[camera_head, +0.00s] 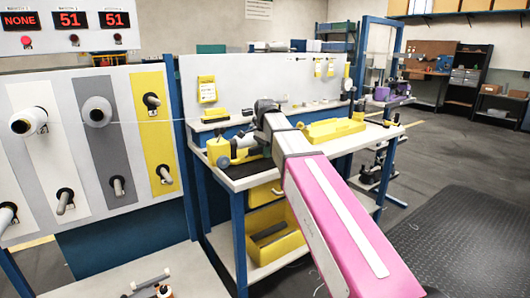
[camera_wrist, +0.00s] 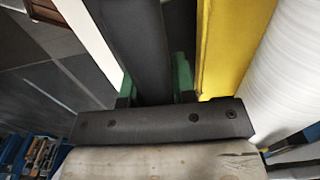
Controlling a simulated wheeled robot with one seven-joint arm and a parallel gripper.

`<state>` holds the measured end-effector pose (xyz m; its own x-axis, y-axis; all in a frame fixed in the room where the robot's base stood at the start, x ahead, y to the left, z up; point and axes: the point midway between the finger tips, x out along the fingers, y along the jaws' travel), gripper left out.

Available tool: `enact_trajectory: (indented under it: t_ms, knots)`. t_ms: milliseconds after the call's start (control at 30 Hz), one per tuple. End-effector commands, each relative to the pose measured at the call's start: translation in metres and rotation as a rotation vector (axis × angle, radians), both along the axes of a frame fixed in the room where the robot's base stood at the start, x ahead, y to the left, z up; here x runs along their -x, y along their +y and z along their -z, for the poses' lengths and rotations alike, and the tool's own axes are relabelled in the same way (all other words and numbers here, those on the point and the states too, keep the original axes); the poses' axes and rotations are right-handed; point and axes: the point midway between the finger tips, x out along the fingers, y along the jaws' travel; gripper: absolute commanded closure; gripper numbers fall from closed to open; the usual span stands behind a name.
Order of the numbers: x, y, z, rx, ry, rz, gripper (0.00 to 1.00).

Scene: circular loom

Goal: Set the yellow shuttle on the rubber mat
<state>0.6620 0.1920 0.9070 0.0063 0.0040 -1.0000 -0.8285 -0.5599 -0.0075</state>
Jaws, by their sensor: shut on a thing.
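My gripper (camera_head: 262,140) is at the end of my pink arm, over the workbench in the head view. In the wrist view my gripper (camera_wrist: 155,88) is shut, with green parts on both sides of a dark bar. A yellow length, which I take for part of the yellow shuttle (camera_wrist: 228,45), runs close beside it, next to a white roll. My arm and gripper hide much of the held piece in the head view. A dark surface (camera_head: 245,179) covers the bench top below; I cannot tell if it is the rubber mat.
A yellow tray-like piece (camera_head: 333,130) lies on the bench, right of my gripper. A panel (camera_head: 75,200) with pegs and white spools stands to the left. A textured black mat (camera_head: 460,245) covers clear floor at right.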

Motion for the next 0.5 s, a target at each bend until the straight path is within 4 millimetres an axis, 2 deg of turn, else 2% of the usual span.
enact_trajectory:
  t_ms: [33,100,367,500]
  knots:
    - [0.0001,0.0000,0.0014,0.001,0.001,0.000,0.65]
    - [0.0002,0.0000,0.0015,0.001,0.001,0.000,0.45]
    - [0.0006,-0.0003,0.0014,0.002,0.002,0.000,0.45]
    - [0.0000,0.0000,-0.0051,0.001,0.002,0.000,0.45]
